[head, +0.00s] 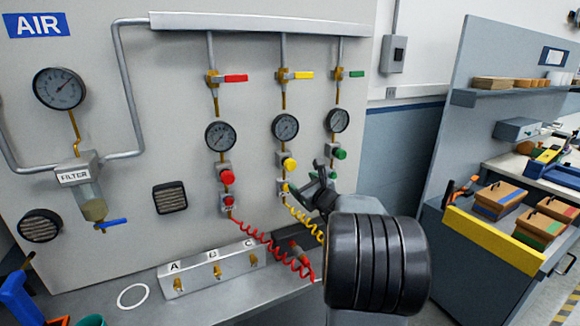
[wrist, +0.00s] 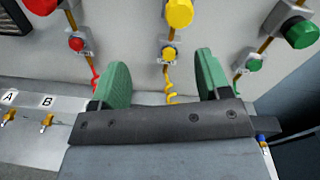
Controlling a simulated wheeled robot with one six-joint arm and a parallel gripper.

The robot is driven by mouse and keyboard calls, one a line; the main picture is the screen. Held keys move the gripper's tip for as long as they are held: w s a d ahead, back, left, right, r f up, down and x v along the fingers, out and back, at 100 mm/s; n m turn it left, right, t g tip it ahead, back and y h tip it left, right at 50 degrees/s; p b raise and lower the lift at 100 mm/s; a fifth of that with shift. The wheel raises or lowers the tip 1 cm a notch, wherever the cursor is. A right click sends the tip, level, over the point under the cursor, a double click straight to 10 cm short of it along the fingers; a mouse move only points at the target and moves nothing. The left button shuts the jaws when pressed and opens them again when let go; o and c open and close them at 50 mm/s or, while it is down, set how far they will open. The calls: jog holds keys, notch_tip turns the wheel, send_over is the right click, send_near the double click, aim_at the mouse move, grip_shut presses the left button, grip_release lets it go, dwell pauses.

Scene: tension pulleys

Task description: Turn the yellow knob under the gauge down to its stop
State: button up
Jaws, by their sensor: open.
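The round yellow knob (head: 290,164) sits on a fitting under the middle gauge (head: 285,127) on the wall panel. In the wrist view the yellow knob (wrist: 179,12) is at the top edge, partly cut off. A smaller yellow button (wrist: 169,53) is below it, with a coiled yellow hose (head: 304,225) under that. My gripper (head: 311,186) is just below and right of the yellow knob in the head view. In the wrist view my gripper (wrist: 162,70) is open and empty, its green fingers either side of the yellow column, below the knob. No contact with the knob shows.
A red knob (head: 226,176) is left of the yellow one and a green knob (head: 340,154) is right. A coiled red hose (head: 270,245) hangs near the A-B-C manifold (head: 215,268). A filter bowl (head: 91,203) is at far left. A cabinet (head: 500,262) stands at right.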

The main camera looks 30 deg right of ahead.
aim_at(292, 167)
jog(key=shift+m+h, duration=0.7)
jog(key=w+d+p, duration=0.1)
jog(key=w, duration=0.3)
jog(key=w+d+p, duration=0.1)
jog(key=w, duration=0.4)
jog(key=w+d+p, duration=0.2)
jog(key=w, duration=0.2)
jog(key=shift+w, duration=0.2)
jog(key=shift+a, duration=0.1)
jog(key=c, duration=0.9)
